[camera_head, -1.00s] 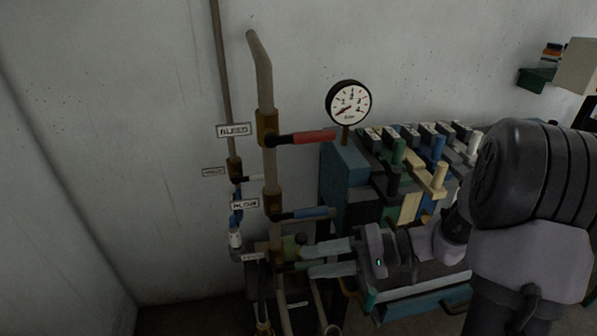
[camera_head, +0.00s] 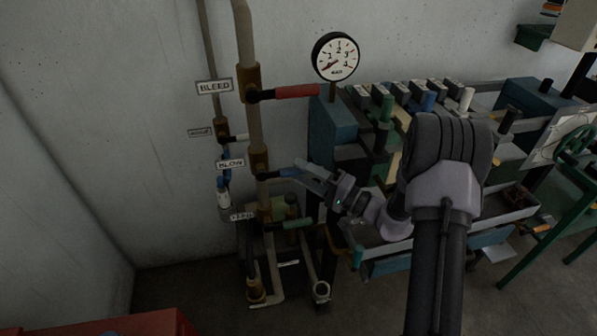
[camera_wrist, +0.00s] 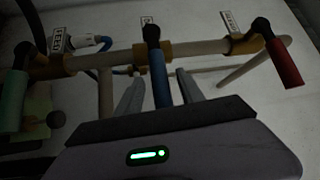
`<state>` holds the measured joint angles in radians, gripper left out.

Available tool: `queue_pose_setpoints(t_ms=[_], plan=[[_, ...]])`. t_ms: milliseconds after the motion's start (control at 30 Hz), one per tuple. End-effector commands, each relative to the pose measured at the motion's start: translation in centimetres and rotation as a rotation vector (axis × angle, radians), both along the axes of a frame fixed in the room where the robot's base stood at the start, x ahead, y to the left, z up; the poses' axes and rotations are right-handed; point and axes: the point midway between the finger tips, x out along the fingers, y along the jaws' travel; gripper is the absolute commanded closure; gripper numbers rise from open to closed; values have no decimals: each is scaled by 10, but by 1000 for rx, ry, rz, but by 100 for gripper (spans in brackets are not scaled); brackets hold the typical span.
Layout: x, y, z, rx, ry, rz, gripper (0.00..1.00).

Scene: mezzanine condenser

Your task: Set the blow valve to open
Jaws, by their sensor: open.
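The blow valve has a blue lever handle (camera_head: 289,172) that sticks out to the right of the pipe, beside the BLOW label (camera_head: 230,163) in the head view. My gripper (camera_head: 310,172) is at the outer end of this handle. In the wrist view the blue handle (camera_wrist: 160,79) lies between the two open fingers (camera_wrist: 159,98), with a gap visible on each side. The fingers partly hide the handle's end in the head view.
A red BLEED lever (camera_head: 297,91) is above and a green FEED lever (camera_head: 292,224) is below, both on the same upright pipe (camera_head: 254,118). A pressure gauge (camera_head: 335,57) stands upper right. A bench with several coloured levers is on the right.

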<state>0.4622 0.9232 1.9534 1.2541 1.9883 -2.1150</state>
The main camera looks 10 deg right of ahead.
Motion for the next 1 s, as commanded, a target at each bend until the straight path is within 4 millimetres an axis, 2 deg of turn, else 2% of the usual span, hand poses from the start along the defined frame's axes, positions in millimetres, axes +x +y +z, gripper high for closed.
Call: queue_pose_setpoints(t_ms=[133, 400, 433, 600, 667, 1000], plan=[[9, 10, 1, 0, 1, 2, 55], [11, 12, 2, 0, 1, 0, 55], [11, 12, 2, 0, 1, 1, 57], [11, 12, 2, 0, 1, 1, 90], [11, 12, 2, 0, 1, 1, 100], [11, 12, 2, 0, 1, 1, 100]])
